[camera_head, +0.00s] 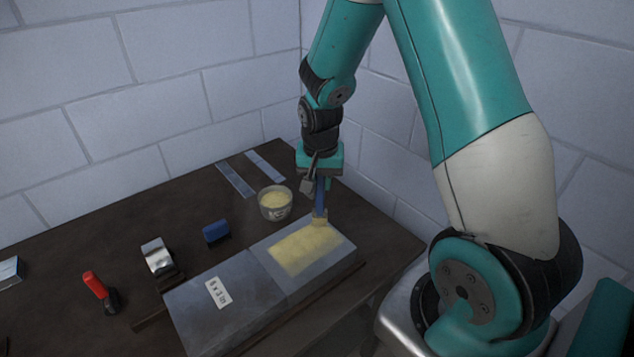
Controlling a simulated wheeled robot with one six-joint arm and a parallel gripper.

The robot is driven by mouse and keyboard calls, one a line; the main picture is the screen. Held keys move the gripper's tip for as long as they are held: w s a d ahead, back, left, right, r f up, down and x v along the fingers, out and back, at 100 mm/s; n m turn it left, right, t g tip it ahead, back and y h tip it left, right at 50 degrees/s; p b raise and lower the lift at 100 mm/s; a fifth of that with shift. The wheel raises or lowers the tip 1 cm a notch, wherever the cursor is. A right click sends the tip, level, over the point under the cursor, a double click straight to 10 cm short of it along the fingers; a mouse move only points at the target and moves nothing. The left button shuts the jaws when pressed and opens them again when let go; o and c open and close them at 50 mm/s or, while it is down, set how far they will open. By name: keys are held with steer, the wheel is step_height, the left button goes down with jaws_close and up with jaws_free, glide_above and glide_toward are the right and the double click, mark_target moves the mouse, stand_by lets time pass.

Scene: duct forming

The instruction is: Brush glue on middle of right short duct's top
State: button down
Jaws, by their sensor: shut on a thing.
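My gripper (318,186) points down and is shut on the handle of a glue brush (320,204). The brush is upright, its bristles at the far right part of the right short duct's top (335,262). A yellow glue patch (303,247) covers much of the middle of that top. The bristle tip meets the patch's right end; whether it presses on the surface I cannot tell. A small pot of yellow glue (274,203) stands just behind the duct. The left short duct (206,302) adjoins the right one and bears a white label.
Two flat metal strips (236,178) lie at the back of the dark table (150,216). A blue block (215,231), a silver tape roll (157,257) and a red-handled tool (97,287) stand to the left. Block walls close off the back.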

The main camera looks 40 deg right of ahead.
step_height(320, 180, up, 8)
steer(key=d+p, duration=0.2)
steer(key=p, duration=0.4)
stand_by(1.4)
